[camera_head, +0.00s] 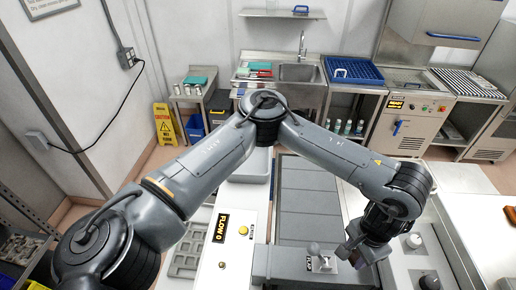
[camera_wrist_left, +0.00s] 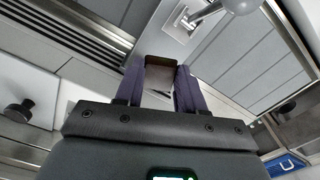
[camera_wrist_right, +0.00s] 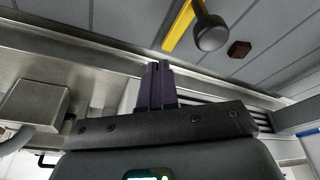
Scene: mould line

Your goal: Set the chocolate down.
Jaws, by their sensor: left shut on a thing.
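My left gripper (camera_wrist_left: 165,88) is shut on a brown chocolate (camera_wrist_left: 160,75), seen between its two purple fingers in the left wrist view.
A lever with a round grey knob (camera_head: 313,249) stands close left of the left gripper. A dark knob on a yellow bar (camera_wrist_right: 210,33) is near the right gripper. A grey mould tray (camera_head: 187,246) and a "FLOW 0" panel (camera_head: 221,228) lie left. The grey panels (camera_head: 308,200) look clear.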

